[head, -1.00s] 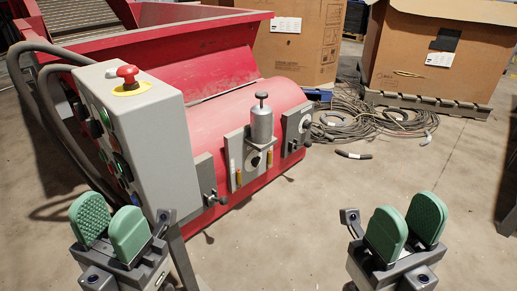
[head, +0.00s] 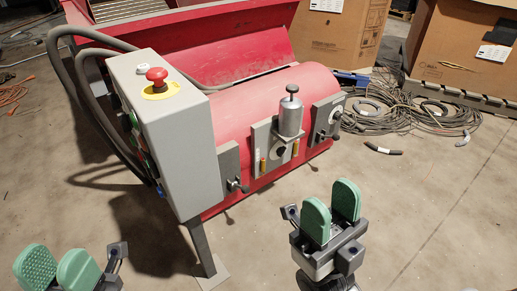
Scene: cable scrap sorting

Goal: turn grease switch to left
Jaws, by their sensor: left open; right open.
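A red machine (head: 258,112) carries three grey plates on its front. The left plate (head: 228,163) has a small lever with a dark knob (head: 244,188). The middle plate (head: 262,137) bears a grey metal canister (head: 290,115) with a dark top knob, and yellow parts. The right plate (head: 326,112) has a dark-knobbed lever (head: 321,136). I cannot tell which part is the grease switch, or read any labels. My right gripper (head: 331,210), with green pads, is open and empty, in front of the machine and apart from it. My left gripper (head: 57,268) is open and empty at the bottom left.
A grey control box (head: 165,135) with a red emergency button (head: 157,76) stands on a post left of the plates. Black hoses (head: 66,75) run behind it. Cable coils (head: 430,115) and cardboard boxes (head: 465,50) are at the back right. The floor at the front right is clear.

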